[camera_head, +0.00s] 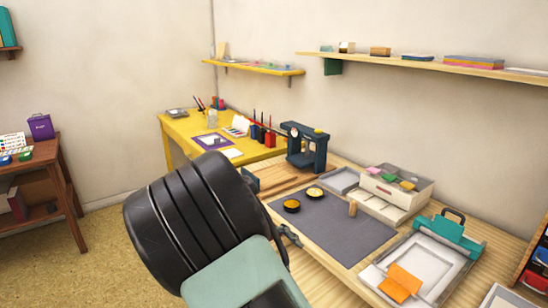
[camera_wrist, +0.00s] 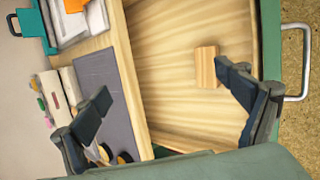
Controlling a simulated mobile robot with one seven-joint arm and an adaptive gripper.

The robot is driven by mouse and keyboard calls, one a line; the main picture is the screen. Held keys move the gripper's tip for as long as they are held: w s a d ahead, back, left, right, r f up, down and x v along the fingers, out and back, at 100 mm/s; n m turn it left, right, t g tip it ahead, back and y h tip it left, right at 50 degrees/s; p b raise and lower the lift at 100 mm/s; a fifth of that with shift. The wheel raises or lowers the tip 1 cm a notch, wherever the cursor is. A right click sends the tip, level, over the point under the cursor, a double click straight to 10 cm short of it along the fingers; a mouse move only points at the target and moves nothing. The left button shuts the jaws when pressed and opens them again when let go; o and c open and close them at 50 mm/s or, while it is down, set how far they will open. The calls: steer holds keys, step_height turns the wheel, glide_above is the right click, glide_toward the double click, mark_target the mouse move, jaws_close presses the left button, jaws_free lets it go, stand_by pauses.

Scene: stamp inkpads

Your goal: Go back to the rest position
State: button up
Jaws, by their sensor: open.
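My gripper (camera_wrist: 163,84) is open and empty in the wrist view, its two dark fingers wide apart. In the head view my dark arm fills the lower middle, and only a small part of the gripper shows beside the bench edge. In the wrist view a small wooden block (camera_wrist: 207,66) lies on a wooden surface with a green edge, apart from the fingers. On the bench's grey mat (camera_head: 335,235) are two round dark-rimmed inkpads, one orange-yellow (camera_head: 291,205) and one pale yellow (camera_head: 315,192). A small wooden stamp (camera_head: 352,208) stands at the mat's right side.
A grey-white box with coloured pads (camera_head: 397,183) stands behind the mat. A teal clamp (camera_head: 447,234) holds a white tray, with orange sheets (camera_head: 401,281) in front. A dark press (camera_head: 305,147) stands farther back. A yellow table (camera_head: 182,128) is beyond. Open floor lies at left.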

steer(key=d+r+m+t+y+p, duration=0.2)
steer(key=d+r+m+y, duration=0.1)
steer(key=d+r+m, duration=0.6)
steer(key=d+r+m+t+y+p, duration=0.2)
steer(key=d+r+m+y, duration=0.2)
steer(key=d+r+m, duration=0.55)
steer(key=s+a+f+n+y+b, duration=0.2)
steer(key=s+a+f+n+b, duration=0.4)
steer(key=s, duration=0.4)
steer(key=s+a+f+n+h+b, duration=0.1)
steer(key=s+n+b, duration=0.15)
steer(key=s, duration=0.45)
steer(key=s+f+n+b, duration=0.2)
steer(key=s+n, duration=0.1)
steer(key=s, duration=0.3)
step_height(320, 180, up, 28)
steer(key=p, duration=2.7)
steer(key=shift+s+f, duration=0.2)
steer(key=shift+s, duration=0.05)
